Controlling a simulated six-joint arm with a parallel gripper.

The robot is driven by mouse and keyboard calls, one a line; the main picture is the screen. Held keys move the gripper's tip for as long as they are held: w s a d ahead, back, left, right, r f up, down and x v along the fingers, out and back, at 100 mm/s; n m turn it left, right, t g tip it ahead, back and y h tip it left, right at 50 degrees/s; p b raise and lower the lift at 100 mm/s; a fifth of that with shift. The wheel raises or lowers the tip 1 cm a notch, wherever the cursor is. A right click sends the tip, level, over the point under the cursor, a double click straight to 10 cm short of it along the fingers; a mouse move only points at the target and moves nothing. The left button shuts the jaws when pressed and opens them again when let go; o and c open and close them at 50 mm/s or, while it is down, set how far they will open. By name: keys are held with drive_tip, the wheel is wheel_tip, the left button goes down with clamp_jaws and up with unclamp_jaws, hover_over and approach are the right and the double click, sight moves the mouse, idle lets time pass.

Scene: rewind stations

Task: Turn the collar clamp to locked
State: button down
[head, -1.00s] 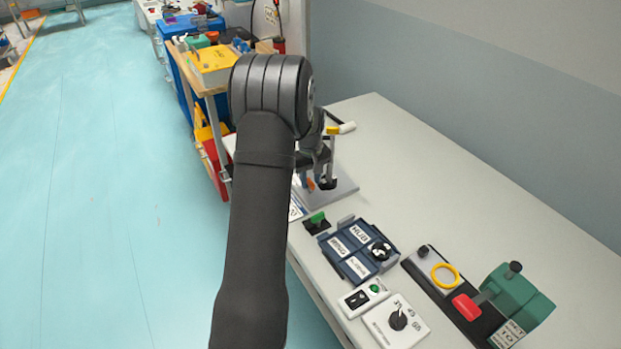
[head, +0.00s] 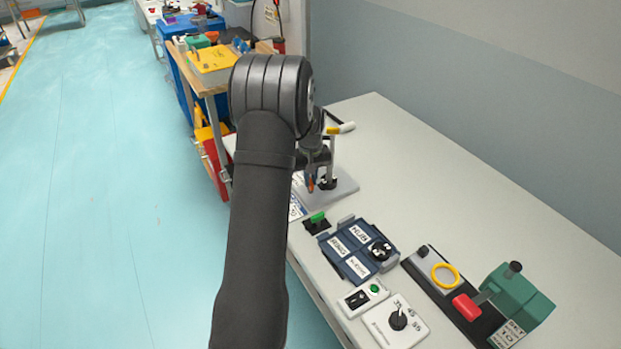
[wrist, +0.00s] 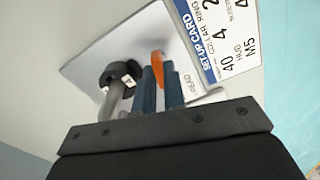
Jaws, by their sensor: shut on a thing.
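A small upright station with a grey post stands on a light grey base plate (head: 345,188), partly hidden behind my arm. In the wrist view an orange lever (wrist: 157,66) shows between my gripper's two blue fingers (wrist: 160,84). My gripper is shut on this lever, which I take to be the collar clamp's handle. A black round collar or dial (wrist: 121,75) with a small "4" label sits on the post, just left of the fingers. In the head view my gripper (head: 311,182) points down at the plate. I cannot read whether the clamp is locked.
A set-up card (wrist: 218,35) lies beside the plate. A green switch (head: 317,218), a blue tray (head: 345,272), a dial box (head: 395,322) and a green machine (head: 518,296) stand nearer.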

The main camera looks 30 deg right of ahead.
sight(311, 181)
drive_tip(key=m, duration=1.1)
drive_tip(key=shift+m, duration=1.9)
drive_tip(key=c, duration=1.5)
unclamp_jaws()
wheel_tip(311, 181, up, 18)
drive_tip(key=shift+f, duration=0.25)
